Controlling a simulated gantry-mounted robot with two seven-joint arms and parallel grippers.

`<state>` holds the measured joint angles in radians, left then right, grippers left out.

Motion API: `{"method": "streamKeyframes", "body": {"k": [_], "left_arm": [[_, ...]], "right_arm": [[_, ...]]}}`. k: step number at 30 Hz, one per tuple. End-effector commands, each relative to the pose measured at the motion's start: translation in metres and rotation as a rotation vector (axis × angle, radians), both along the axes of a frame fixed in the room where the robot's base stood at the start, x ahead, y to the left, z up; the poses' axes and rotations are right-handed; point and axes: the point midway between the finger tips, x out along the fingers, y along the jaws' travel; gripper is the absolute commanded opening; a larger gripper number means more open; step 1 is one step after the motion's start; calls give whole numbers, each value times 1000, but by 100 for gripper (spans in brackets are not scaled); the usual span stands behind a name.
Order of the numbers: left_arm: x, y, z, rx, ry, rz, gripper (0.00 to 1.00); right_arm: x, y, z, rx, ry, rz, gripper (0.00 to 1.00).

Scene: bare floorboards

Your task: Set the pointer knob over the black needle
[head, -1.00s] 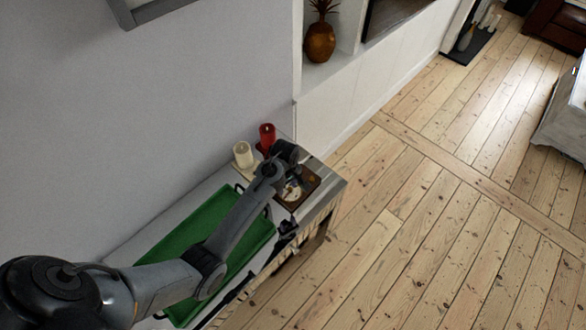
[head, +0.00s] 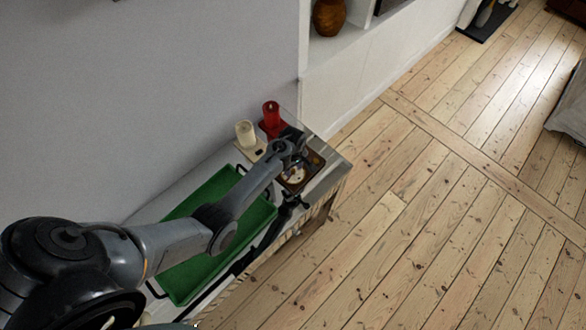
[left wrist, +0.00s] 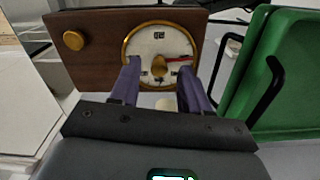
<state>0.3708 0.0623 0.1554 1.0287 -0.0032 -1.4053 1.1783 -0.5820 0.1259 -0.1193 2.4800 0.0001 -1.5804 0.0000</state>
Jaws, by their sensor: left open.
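The dial (left wrist: 160,42) has a pale face and a brass rim, set in a brown wooden panel (left wrist: 104,22). A brass pointer knob (left wrist: 158,66) sits at the dial's centre. A red needle (left wrist: 179,58) points right on the face. Short dark marks show near the knob, but I cannot clearly pick out the black needle. In the head view, the dial (head: 295,174) is at the table's far end, partly behind my left arm. My left gripper (left wrist: 160,86) is open and empty, its two fingers apart over the dial's lower part. My right gripper is not in view.
A brass button (left wrist: 73,40) is on the panel, left of the dial. A green tray (head: 190,262) with dark handles lies under my left arm. A red candle (head: 271,116) and a cream candle (head: 245,133) stand by the wall. Slim dark objects lie along the table's front edge.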

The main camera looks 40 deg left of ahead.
Motion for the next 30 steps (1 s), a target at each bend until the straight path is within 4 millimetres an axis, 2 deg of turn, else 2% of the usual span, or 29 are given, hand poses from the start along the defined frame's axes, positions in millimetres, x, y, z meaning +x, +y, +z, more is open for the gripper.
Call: {"method": "streamKeyframes", "body": {"k": [4,14,23,30], "left_arm": [[0,0,-8,0,-1,0,46],[0,0,-10,1,-1,-1,46],[0,0,-10,0,-1,-1,0],[0,0,-10,0,-1,-8,0]], "right_arm": [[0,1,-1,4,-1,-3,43],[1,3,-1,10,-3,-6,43],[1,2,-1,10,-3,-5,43],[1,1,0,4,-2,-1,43]]}}
